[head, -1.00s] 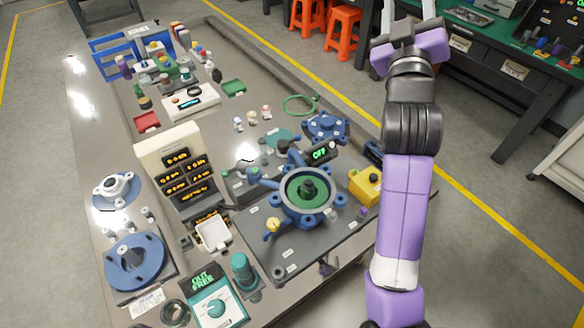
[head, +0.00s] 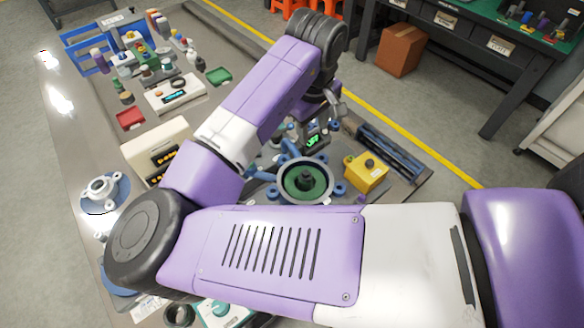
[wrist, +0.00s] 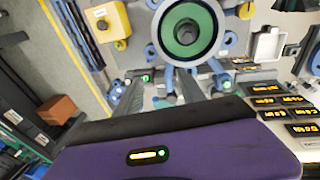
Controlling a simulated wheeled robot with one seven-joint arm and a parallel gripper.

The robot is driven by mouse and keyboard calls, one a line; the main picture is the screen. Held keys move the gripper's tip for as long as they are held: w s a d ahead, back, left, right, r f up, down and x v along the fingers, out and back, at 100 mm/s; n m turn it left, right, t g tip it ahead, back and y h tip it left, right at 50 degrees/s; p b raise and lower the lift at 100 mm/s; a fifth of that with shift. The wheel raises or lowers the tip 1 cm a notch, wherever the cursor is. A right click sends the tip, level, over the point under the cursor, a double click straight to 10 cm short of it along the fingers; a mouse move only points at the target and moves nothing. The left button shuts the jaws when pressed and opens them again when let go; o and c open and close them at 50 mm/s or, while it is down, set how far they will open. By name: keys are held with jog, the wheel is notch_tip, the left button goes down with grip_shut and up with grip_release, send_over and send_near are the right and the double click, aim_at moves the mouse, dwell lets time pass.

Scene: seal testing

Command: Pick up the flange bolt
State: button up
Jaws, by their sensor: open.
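I cannot clearly pick out the flange bolt in either view. The blue test fixture with a green round centre (head: 305,180) stands on the table in the head view. It also shows at the top of the wrist view (wrist: 188,32), with blue lugs around its rim. My gripper (wrist: 160,84) is open, its two dark fingers apart and pointing towards the near side of this fixture. I see nothing held between the fingers.
A display panel with glowing readouts (wrist: 285,106) is at the wrist view's right. Red (head: 130,118) and green (head: 218,75) trays and blue racks (head: 90,42) lie towards the back left.

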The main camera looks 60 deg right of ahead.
aim_at(305, 172)
jog(key=a+n, duration=0.1)
jog(key=a+f+y, duration=0.1)
jog(key=a, duration=0.1)
jog(key=s+a+f+n+y, duration=0.1)
jog(key=a, duration=0.1)
jog(key=shift+n+g, duration=0.3)
jog(key=shift+g, duration=0.1)
jog(key=shift+s+a+f+p, duration=0.15)
jog(key=shift+f+p, duration=0.15)
jog(key=shift+f, duration=1.35)
jog(key=shift+s+d+f+p, duration=0.1)
jog(key=shift+f+p, duration=0.15)
jog(key=shift+f, duration=1.4)
grip_shut()
